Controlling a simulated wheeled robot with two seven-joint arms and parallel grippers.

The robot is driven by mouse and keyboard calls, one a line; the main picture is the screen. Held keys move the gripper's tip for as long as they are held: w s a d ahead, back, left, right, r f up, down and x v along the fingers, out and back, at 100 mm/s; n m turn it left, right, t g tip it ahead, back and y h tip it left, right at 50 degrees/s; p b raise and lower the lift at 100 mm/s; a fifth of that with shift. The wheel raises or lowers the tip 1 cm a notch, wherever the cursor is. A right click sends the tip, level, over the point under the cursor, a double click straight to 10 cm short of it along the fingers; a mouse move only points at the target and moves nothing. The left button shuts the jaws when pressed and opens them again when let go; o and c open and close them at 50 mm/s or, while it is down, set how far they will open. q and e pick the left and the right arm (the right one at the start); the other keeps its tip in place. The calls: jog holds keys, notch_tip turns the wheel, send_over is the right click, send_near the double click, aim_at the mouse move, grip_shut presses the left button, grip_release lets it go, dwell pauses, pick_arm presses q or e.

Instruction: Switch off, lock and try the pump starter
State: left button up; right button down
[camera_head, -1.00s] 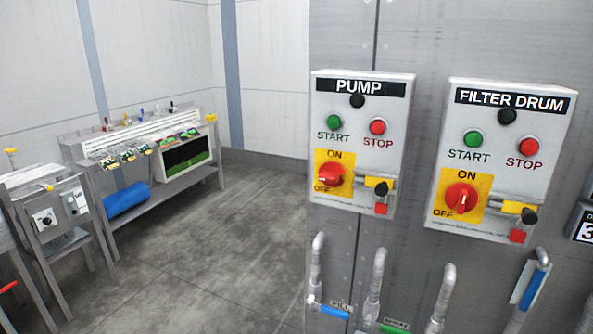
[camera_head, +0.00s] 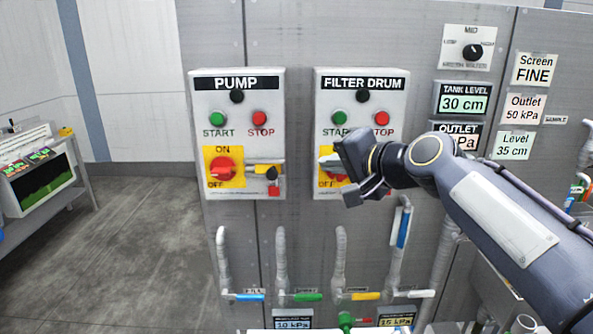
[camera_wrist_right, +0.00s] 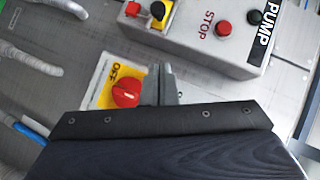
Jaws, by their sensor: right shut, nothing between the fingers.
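The PUMP starter box (camera_head: 237,130) hangs on the grey panel, with a green START button and a red STOP button (camera_head: 260,118). Its red rotary switch (camera_head: 223,169) sits on a yellow ON/OFF plate; a yellow hasp (camera_head: 262,169) and a red tab (camera_head: 273,190) are beside it. My right gripper (camera_head: 327,164) is shut and empty, in front of the lower left of the FILTER DRUM box. In the right wrist view its fingertips (camera_wrist_right: 166,84) are beside the FILTER DRUM's red switch (camera_wrist_right: 125,92); contact cannot be told. My left gripper is out of view.
The FILTER DRUM box (camera_head: 393,92) stands right of the pump box, partly hidden by my right arm. Pipes with coloured valve handles (camera_head: 250,297) run below. Gauges and labels (camera_head: 463,97) are on the right. Open floor (camera_head: 140,240) lies left.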

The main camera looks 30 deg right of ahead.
jog(key=w+a+f+p, duration=0.2)
jog(key=w+a+f, duration=0.1)
jog(key=w, duration=0.6)
jog(key=shift+w+a+f, duration=0.25)
jog(key=shift+a+f, duration=0.05)
jog(key=shift+f, duration=0.35)
